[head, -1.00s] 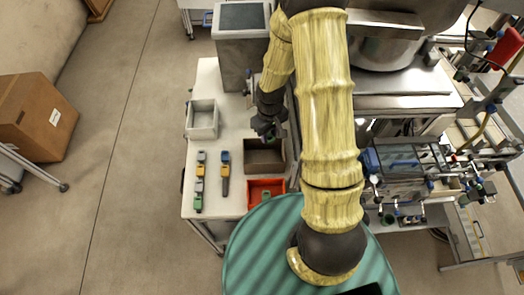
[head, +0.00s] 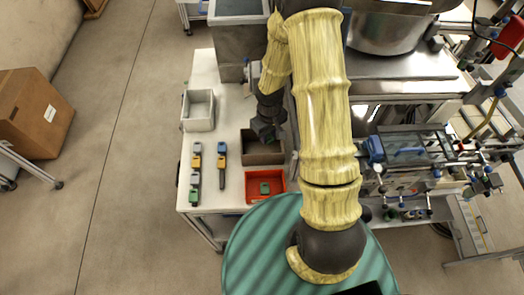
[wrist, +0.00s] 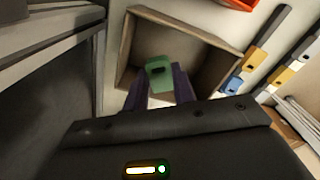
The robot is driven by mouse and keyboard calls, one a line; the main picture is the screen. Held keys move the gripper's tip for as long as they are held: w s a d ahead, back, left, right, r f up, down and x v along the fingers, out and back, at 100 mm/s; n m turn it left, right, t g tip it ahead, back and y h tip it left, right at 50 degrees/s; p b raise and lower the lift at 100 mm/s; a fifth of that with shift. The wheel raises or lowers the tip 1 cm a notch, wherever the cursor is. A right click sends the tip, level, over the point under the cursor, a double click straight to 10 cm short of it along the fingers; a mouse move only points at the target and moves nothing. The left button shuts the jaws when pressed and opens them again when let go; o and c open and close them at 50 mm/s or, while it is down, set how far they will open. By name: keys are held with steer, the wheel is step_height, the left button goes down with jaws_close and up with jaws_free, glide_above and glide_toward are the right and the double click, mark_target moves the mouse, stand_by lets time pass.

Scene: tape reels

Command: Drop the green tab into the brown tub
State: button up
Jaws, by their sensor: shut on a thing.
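My gripper (wrist: 161,88) is shut on a green tab (wrist: 160,69), which shows between the fingertips in the wrist view. The gripper holds the tab over the brown tub (wrist: 133,43), an open square box whose inner walls and floor show around the tab. In the head view the brown tub (head: 258,158) stands on the white table, and my gripper (head: 266,133) is above its back part. The held tab is mostly hidden by the gripper in the head view. I cannot tell its exact height above the tub floor.
An orange-red tub (head: 254,197) with a green tab (head: 265,188) inside stands in front of the brown tub. A grey-white tub (head: 198,122) stands at back left. Two rows of coloured tabs lie on the white table (head: 207,204). A grey machine (head: 229,60) stands behind.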

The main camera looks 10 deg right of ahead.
steer(key=o, duration=1.1)
steer(key=shift+r, duration=0.1)
steer(key=shift+w+r, duration=0.15)
steer(key=shift+r, duration=0.5)
step_height(320, 180, up, 16)
steer(key=shift+b, duration=1.1)
